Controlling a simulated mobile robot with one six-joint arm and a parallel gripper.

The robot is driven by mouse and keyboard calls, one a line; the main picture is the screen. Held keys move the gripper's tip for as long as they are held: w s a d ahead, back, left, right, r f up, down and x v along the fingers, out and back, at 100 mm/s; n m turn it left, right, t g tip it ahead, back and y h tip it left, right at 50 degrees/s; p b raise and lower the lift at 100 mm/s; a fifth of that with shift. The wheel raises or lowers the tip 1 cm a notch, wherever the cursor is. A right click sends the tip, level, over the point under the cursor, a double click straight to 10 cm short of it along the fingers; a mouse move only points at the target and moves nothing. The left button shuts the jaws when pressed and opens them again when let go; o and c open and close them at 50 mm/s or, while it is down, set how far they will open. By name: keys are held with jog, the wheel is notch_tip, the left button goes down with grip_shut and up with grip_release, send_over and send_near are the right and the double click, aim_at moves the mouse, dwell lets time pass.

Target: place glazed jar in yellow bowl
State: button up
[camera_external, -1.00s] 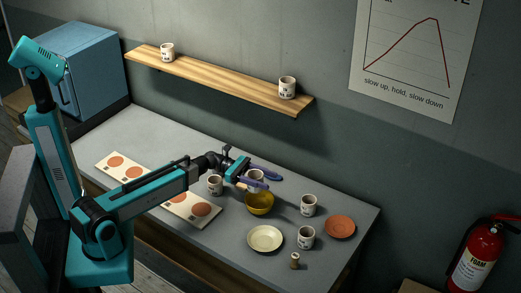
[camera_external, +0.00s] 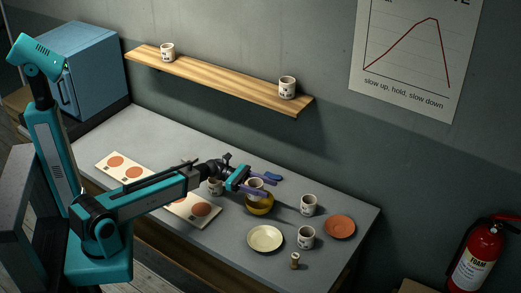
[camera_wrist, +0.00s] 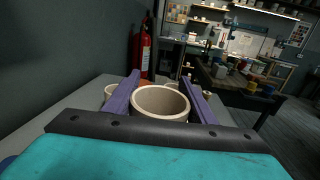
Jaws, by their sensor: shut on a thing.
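My gripper (camera_external: 274,188) is shut on a pale cylindrical jar (camera_external: 256,183), presumably the glazed jar, with one purple finger on each side. In the wrist view the jar (camera_wrist: 161,101) stands upright between the fingers, its open round mouth facing up. The yellow bowl (camera_external: 260,208) is on the grey table directly below the jar in the external view. The near finger hides the jar's lower part, so I cannot tell whether it touches the bowl.
Similar labelled jars stand nearby: one left (camera_external: 215,187), one right (camera_external: 309,205), one in front (camera_external: 306,237). A cream plate (camera_external: 265,238), an orange plate (camera_external: 340,226) and a small brown stopper-like piece (camera_external: 295,261) lie near. A wooden shelf (camera_external: 220,79) runs behind.

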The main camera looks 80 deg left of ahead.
jog(key=shift+f, duration=0.1)
jog(key=shift+f+p, duration=0.45)
jog(key=shift+f, duration=1.25)
jog(key=shift+f, duration=0.2)
jog(key=o, duration=1.2)
jog(key=shift+o, duration=0.2)
jog(key=shift+r, duration=0.1)
jog(key=b+v, duration=0.4)
jog(key=v, duration=0.8)
jog(key=shift+r, duration=0.2)
jog(key=shift+d, duration=0.1)
